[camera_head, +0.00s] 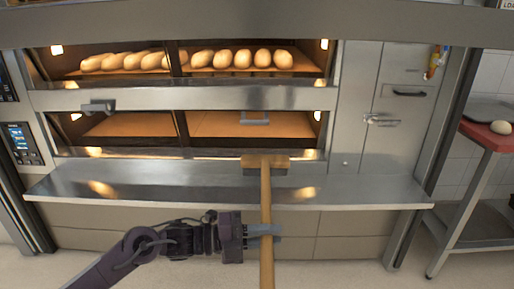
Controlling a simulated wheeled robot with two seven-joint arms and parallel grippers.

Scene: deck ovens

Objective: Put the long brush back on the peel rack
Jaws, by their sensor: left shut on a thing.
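The long brush (266,200) has a wooden handle and a wide brush head (265,163). It stands nearly upright in the picture, with its head over the steel shelf in front of the lower oven deck. My left gripper (264,230) is shut around the handle below the shelf's front edge. The handle's lower end runs out of the picture at the bottom. I cannot tell whether the head touches the shelf. The peel rack is not seen for certain. My right gripper is not in view.
The steel shelf (130,187) spans the oven front. The upper deck holds several loaves (243,59); the lower deck (225,124) looks empty. A red-topped table (485,134) with a dough ball (501,127) stands at right. Some floor shows in front.

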